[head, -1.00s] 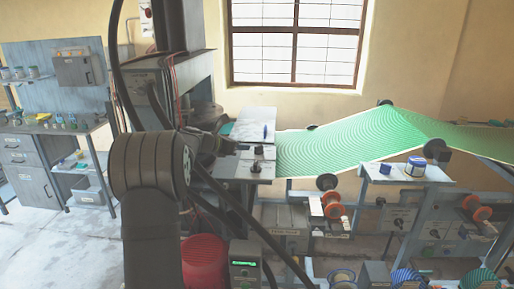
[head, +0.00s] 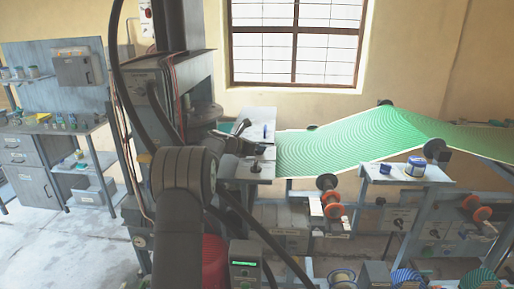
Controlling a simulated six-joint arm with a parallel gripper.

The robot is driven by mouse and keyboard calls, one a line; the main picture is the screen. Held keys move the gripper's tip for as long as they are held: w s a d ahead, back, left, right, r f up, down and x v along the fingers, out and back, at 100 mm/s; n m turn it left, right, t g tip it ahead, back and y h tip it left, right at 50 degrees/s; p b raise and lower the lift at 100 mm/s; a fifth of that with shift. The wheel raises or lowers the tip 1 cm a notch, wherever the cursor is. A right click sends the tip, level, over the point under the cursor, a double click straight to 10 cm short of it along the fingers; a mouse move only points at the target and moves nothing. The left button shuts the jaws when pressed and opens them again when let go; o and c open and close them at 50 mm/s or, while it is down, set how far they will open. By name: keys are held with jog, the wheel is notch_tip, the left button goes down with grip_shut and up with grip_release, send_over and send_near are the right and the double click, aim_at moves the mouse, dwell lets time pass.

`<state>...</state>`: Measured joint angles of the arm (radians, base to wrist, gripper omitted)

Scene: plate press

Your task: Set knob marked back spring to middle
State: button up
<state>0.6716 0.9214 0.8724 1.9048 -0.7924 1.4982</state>
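My gripper (head: 246,147) is small and dark in the head view, at the front of the press table (head: 234,171). Its fingers point right and are too small to show whether they are open or shut. A small dark knob-like part (head: 256,167) stands on the table's front corner, just below the gripper in the picture. I cannot read any marking there, so I cannot tell which knob is the back spring one. My arm hides part of the press and the table's left side. I cannot tell whether the gripper touches anything.
A green ridged sheet (head: 345,148) runs right from the table. The press column (head: 180,30) stands behind my arm. A red bin (head: 214,262) and a box with a green display (head: 245,268) are below. A shelf (head: 408,174) with small containers is at right.

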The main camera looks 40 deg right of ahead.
grip_shut()
jog(key=shift+s+n+t, duration=0.15)
jog(key=shift+n+t, duration=0.45)
jog(key=shift+t, duration=0.1)
jog(key=shift+s+d+n+t+y, duration=0.1)
jog(key=shift+n+t+y, duration=0.8)
jog(key=shift+n+t, duration=1.3)
